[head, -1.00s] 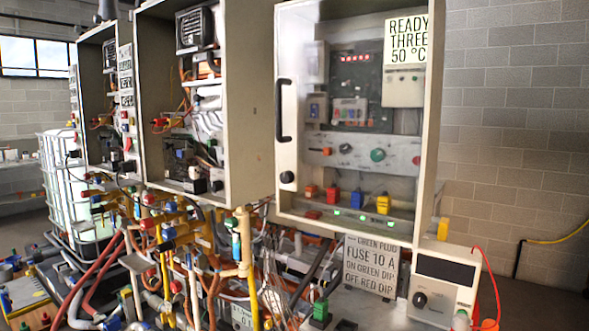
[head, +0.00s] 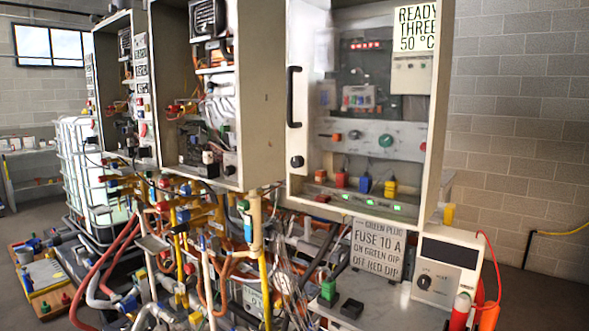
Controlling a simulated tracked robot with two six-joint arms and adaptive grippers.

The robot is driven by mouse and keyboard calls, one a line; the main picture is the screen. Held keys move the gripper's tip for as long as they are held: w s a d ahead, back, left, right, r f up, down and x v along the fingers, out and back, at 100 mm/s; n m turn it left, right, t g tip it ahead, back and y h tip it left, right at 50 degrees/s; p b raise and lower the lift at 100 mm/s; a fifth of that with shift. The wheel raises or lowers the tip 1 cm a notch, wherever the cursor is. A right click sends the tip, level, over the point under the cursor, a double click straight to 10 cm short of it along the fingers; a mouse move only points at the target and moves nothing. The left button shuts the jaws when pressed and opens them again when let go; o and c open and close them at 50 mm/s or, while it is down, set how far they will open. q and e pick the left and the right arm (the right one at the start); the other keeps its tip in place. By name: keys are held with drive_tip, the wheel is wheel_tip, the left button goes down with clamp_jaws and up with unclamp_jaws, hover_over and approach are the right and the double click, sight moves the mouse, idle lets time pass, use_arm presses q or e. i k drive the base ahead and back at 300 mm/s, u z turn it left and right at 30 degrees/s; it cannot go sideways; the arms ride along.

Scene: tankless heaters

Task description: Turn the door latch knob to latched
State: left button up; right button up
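The door latch knob (head: 297,161) is a small round black knob low on the left edge of the right cabinet's clear door (head: 340,60). It sits below the black vertical door handle (head: 293,97). The door appears to lie across the cabinet front; whether it is fully closed is hard to tell. A light mark shows on the knob, but it is too small to read its angle surely. Neither of my grippers is in the head view.
Two open cabinets (head: 258,90) stand left of the right cabinet. Pipes and hoses crowd the space below. A meter box (head: 445,268) with red and orange probes stands at the lower right, near a sign (head: 377,250). The floor at far right is clear.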

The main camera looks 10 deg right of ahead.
sight(297, 161)
drive_tip(key=k, duration=1.2)
drive_tip(key=u, duration=0.5)
drive_tip(key=i, duration=2.3)
drive_tip(key=z, duration=0.35)
